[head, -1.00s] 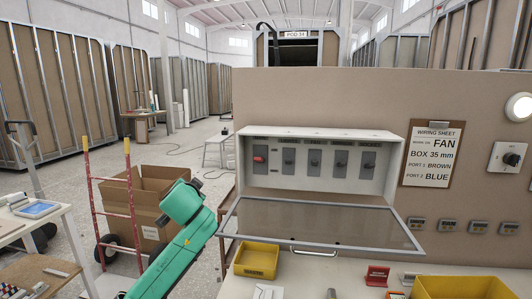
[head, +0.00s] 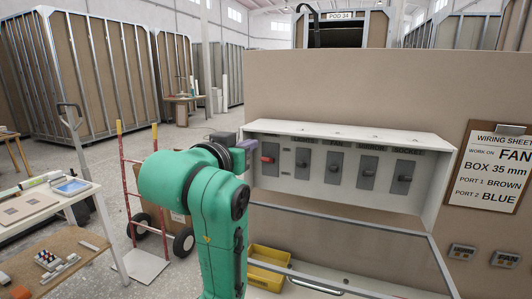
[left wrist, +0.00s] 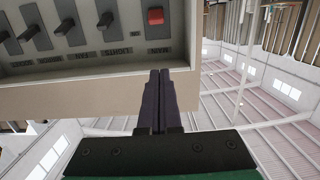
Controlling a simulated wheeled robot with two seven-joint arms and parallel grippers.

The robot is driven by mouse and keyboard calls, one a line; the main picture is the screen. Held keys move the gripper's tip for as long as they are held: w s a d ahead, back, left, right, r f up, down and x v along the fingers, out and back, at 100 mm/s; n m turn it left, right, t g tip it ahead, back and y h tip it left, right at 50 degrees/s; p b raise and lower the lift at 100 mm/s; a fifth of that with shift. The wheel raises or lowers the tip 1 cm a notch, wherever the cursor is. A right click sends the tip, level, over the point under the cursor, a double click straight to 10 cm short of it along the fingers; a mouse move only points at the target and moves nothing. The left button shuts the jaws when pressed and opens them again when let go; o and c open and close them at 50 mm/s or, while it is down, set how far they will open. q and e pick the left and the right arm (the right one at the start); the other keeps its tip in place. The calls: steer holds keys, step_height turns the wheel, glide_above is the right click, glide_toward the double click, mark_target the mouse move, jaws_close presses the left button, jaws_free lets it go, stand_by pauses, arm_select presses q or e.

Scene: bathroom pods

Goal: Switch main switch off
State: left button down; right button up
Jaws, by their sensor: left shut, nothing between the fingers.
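The main switch is a red toggle (head: 267,159) at the left end of the row in the white switch box. It also shows in the left wrist view (left wrist: 155,16), above the label MAIN, which reads upside down there. I cannot tell its position for certain. My left gripper (head: 250,144) is at the box's left edge, close to the main switch. In the left wrist view its dark fingers (left wrist: 160,75) are together and empty, pointing at the MAIN label, apart from the toggle. My right gripper is not in view.
Several dark switches, such as the fan switch (head: 335,165), sit right of the main one. The box's glazed lid (head: 350,243) hangs open below, over a yellow bin (head: 268,262). A wiring sheet (head: 492,165) hangs at the right.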

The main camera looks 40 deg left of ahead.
arm_select(q)
steer(key=w+p, duration=0.1)
steer(key=p, duration=0.3)
glide_above(267, 160)
steer(key=shift+w+a+f, duration=0.35)
steer(key=shift+a+f, duration=0.05)
steer(key=f, duration=0.1)
steer(key=s+f, duration=0.1)
steer(key=f, duration=0.1)
steer(key=shift+s+d, duration=0.15)
steer(key=shift+d, duration=0.1)
steer(key=shift+s+d+f, duration=0.15)
steer(key=shift+s+f, duration=0.2)
steer(key=shift+f, duration=0.1)
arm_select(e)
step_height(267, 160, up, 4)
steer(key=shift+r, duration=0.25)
arm_select(q)
steer(key=shift+w+f, duration=0.1)
steer(key=shift+w, duration=0.05)
